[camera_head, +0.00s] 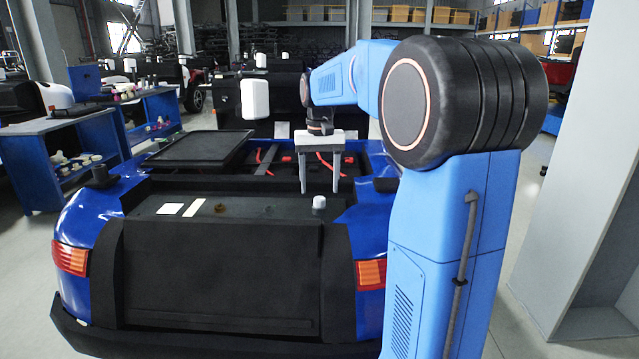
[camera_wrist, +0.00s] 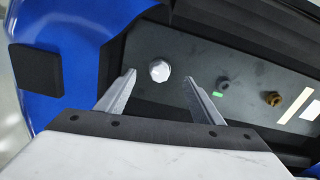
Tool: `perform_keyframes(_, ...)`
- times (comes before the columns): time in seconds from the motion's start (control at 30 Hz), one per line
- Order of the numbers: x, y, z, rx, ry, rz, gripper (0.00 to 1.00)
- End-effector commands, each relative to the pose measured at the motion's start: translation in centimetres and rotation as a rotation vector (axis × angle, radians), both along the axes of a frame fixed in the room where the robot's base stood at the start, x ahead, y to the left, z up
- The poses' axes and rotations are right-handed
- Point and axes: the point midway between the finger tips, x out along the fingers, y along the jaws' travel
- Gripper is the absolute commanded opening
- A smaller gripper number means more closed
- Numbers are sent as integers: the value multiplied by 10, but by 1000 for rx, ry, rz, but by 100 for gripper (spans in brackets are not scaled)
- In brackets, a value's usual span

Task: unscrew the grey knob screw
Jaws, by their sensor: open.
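The grey knob screw (camera_head: 319,202) is a small pale knob standing on the dark panel at the rear of the blue vehicle, near the panel's right end. In the wrist view the knob (camera_wrist: 160,70) appears as a faceted, whitish round head, fully visible. My gripper (camera_head: 320,187) is open and empty, with its two grey fingers pointing down above the knob. In the wrist view the gripper's fingertips (camera_wrist: 161,77) lie on either side of the knob with clear gaps. I see no contact between the fingers and the knob.
A brass-coloured fitting (camera_wrist: 272,99) and a dark fitting (camera_wrist: 223,84) sit on the same panel, with pale labels (camera_head: 194,207) beyond them. A raised black edge (camera_wrist: 240,22) borders the panel. A black block (camera_wrist: 36,70) is on the blue bodywork. A grey cabinet (camera_head: 585,180) stands at right.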

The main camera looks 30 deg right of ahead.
Motion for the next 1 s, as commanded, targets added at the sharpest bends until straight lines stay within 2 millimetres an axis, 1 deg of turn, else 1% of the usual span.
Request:
perform_keyframes(0.1, 0, 0, 0, 0, 0, -114, 61)
perform_keyframes(0.2, 0, 0, 0, 0, 0, -190, 61)
perform_keyframes(0.47, 0, 0, 0, 0, 0, -297, 61)
perform_keyframes(1.0, 0, 0, 0, 0, 0, -841, 61)
